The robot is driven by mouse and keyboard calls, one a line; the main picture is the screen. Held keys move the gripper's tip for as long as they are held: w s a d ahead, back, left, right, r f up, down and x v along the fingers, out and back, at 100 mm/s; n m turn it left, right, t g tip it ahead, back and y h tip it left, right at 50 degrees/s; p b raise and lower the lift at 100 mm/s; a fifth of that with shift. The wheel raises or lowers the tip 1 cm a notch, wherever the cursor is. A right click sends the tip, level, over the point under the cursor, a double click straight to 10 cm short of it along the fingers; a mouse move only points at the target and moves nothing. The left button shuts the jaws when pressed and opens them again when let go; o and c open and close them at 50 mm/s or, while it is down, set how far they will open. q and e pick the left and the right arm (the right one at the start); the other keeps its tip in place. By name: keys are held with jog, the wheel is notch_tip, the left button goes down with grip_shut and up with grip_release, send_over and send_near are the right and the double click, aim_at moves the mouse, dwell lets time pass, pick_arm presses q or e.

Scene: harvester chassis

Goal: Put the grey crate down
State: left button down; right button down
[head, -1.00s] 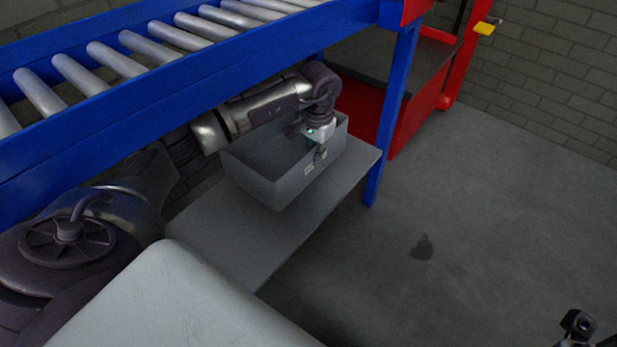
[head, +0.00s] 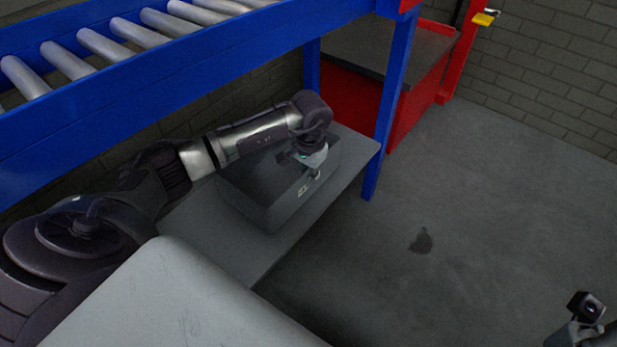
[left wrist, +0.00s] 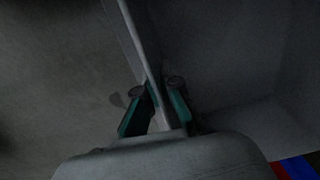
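The grey crate (head: 265,214) is an open box low over the grey shelf (head: 222,245) under the conveyor. It looks level and its base appears to be at the shelf surface; I cannot tell for certain whether it touches. My left gripper (head: 315,174) is at the crate's right-hand wall, pointing down. In the left wrist view, the fingers of my left gripper (left wrist: 158,98) stand on both sides of the thin crate wall (left wrist: 141,45) and are shut on it. My arm hides part of the crate's far side. The fingers of my right gripper are not visible.
The blue conveyor frame (head: 140,88) with metal rollers runs above the shelf. A blue post (head: 386,120) stands at the shelf's right end. A red cabinet (head: 400,125) with a dark top is behind it. The floor (head: 480,220) at the right is clear.

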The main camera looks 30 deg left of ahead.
pick_arm(q)
jog(key=c, duration=1.3)
grip_release()
